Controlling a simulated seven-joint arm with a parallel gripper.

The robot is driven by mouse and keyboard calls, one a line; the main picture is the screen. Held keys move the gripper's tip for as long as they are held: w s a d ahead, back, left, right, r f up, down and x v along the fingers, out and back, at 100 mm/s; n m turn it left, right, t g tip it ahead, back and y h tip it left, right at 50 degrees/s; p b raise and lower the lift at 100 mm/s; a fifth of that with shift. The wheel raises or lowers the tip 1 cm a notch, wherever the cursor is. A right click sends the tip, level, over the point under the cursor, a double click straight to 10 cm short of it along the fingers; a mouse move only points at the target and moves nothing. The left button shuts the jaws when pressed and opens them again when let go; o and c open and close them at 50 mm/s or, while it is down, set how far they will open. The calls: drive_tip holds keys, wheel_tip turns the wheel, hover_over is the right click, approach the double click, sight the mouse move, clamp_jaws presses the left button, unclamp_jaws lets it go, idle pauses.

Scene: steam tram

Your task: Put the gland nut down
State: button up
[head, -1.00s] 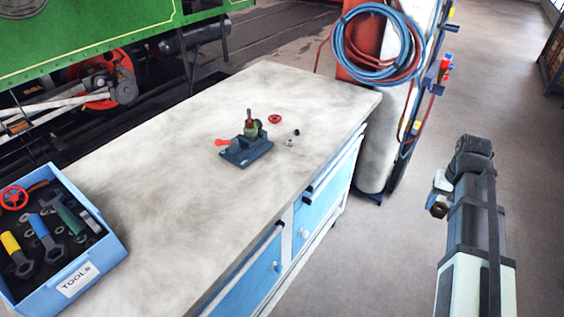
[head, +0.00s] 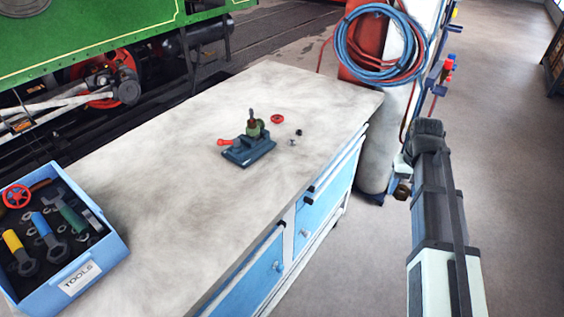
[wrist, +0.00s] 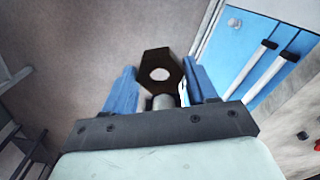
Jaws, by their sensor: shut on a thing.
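The gland nut (wrist: 150,66) is a dark brown hexagonal nut with a round hole. In the wrist view my gripper (wrist: 161,80) is shut on it, with a blue finger on each side. In the head view the nut (head: 402,191) is a small brown shape beside the end of my arm, off the bench's right side and over the floor. The fingers are mostly hidden there. The worktop (head: 180,220) has a blue-grey vise (head: 247,150) with a greenish fitting (head: 253,128) standing in it.
A red handwheel (head: 277,118) and small dark and silver parts lie near the vise. A blue tool box (head: 100,262) stands at the bench's left end. Gas cylinders with hoses (head: 380,45) stand behind my arm. The near worktop is clear.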

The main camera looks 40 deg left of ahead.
drive_tip(key=s+a+r+n, duration=0.2)
drive_tip(key=a+n, duration=0.2)
drive_tip(key=a, duration=0.9)
drive_tip(key=s+a+r+n, duration=0.2)
drive_tip(key=a+n, duration=0.2)
drive_tip(key=a, duration=0.8)
drive_tip(key=n, duration=2.3)
approach(274, 162)
drive_tip(key=shift+w+f, duration=0.15)
drive_tip(key=shift+f, duration=3)
drive_tip(key=shift+f, duration=0.15)
drive_tip(key=o, duration=0.8)
drive_tip(key=shift+o, duration=0.2)
wheel_tip(274, 162, up, 12)
drive_tip(key=shift+r, duration=0.2)
